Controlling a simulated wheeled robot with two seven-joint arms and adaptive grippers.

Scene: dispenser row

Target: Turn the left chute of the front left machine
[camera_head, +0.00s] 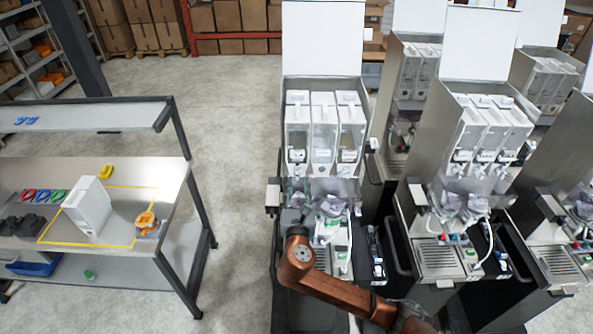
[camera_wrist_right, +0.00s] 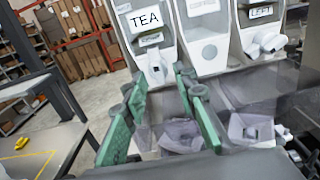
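The front left machine (camera_head: 286,170) stands in the middle of the head view, with its lid up and three white canisters inside. Its left chute (camera_head: 297,156) is a small white spout under the left canister. In the right wrist view this chute (camera_wrist_right: 155,68) hangs below the canister labelled TEA (camera_wrist_right: 147,22). My right gripper (camera_head: 330,206) is in front of the machine, below the canisters. In the wrist view its green fingers (camera_wrist_right: 160,78) are spread with nothing between them, and the left chute shows just beyond the tips. Contact is not visible. My left gripper is not in view.
Another white chute (camera_wrist_right: 265,44) sits on the right canister. Clear-looking funnels (camera_wrist_right: 178,135) lie below the chutes. More machines (camera_head: 465,150) stand close on the right. A workbench (camera_head: 140,172) with a white box (camera_head: 88,206) is at the left, with open floor between.

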